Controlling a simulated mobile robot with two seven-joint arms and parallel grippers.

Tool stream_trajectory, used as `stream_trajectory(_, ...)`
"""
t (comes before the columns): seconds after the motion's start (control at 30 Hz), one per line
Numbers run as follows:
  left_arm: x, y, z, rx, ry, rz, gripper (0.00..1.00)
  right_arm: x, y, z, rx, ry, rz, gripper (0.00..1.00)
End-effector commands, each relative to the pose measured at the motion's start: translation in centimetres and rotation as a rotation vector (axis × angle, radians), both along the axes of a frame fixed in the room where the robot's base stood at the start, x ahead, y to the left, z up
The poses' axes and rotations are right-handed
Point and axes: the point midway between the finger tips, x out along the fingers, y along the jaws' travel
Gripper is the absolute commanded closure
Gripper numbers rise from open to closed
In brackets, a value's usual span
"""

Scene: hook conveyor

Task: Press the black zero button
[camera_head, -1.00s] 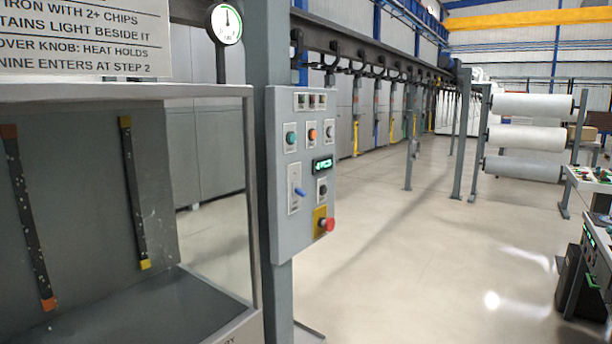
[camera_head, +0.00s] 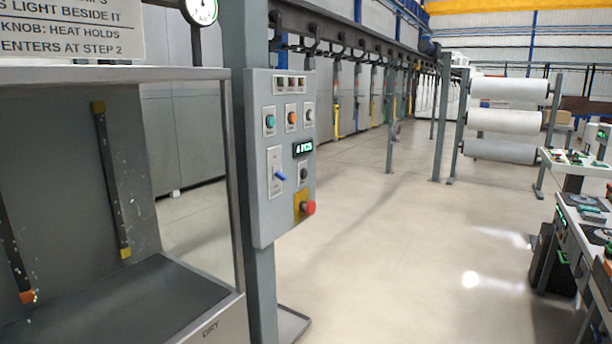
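A grey control panel (camera_head: 262,205) is fixed to a grey post left of the middle in the head view. It carries a green button (camera_head: 270,121), an orange button (camera_head: 292,118) and a pale grey button (camera_head: 308,115). Below them are a lit green display (camera_head: 303,148), a blue lever (camera_head: 280,176) and a red mushroom button on a yellow plate (camera_head: 308,208). A dark round button (camera_head: 304,174) sits under the display; its label is too small to read. Neither of my grippers is in view.
A grey booth with a dark tray (camera_head: 130,305) stands at the left, close by. An overhead rail with hooks (camera_head: 345,47) runs back. White rolls (camera_head: 505,120) stand at the right behind a worktable (camera_head: 575,160). The middle floor is clear.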

Motion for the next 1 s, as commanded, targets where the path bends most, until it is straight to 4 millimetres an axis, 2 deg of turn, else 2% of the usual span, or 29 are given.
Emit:
stream_trajectory(0.07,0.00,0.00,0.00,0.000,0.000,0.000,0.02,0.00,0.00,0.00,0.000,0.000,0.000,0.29)
stream_trajectory(0.7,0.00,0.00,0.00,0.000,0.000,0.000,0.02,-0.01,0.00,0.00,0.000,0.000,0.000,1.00)
stream_trajectory(1.0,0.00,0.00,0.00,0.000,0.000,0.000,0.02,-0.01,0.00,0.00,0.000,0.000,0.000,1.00)
